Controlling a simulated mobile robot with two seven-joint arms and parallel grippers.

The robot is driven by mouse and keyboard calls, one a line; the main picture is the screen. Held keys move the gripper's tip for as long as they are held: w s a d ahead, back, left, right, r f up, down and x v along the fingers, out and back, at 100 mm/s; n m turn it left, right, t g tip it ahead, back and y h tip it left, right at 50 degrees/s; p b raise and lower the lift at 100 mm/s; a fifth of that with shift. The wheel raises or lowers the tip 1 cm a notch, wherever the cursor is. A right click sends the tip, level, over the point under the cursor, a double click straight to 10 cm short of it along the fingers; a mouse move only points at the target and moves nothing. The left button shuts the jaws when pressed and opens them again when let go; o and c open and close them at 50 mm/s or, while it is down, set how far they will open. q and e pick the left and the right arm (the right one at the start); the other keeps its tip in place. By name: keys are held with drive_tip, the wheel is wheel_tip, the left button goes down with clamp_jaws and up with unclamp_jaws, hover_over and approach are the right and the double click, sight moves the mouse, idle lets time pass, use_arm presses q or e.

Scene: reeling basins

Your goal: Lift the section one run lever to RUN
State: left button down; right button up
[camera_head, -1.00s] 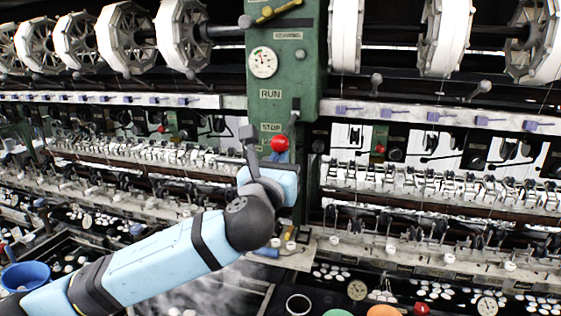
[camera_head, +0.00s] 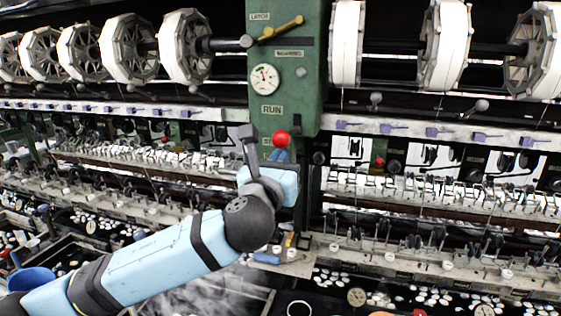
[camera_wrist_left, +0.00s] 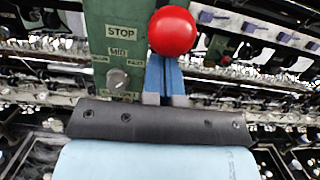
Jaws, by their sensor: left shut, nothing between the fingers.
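The run lever's red ball knob (camera_head: 281,138) stands in front of the green panel (camera_head: 300,75), level with the mostly hidden STOP label and below the RUN label (camera_head: 271,110). In the left wrist view the red ball (camera_wrist_left: 172,31) is beside the STOP label (camera_wrist_left: 121,33). My left gripper (camera_head: 280,156) is shut and empty, its blue fingers directly below the ball. They also show under the ball in the left wrist view (camera_wrist_left: 163,75). Whether they touch it I cannot tell. The lever's shaft is hidden. My right gripper is not in view.
Above on the panel are a dial gauge (camera_head: 264,78) and a yellow latch handle (camera_head: 281,28). White reels (camera_head: 184,45) flank the panel. Rows of small reeling fittings and basins run along both sides. A blue bowl (camera_head: 32,279) is at the lower left.

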use_arm(q)
drive_tip(key=v, duration=1.6)
drive_tip(key=shift+f, duration=0.4)
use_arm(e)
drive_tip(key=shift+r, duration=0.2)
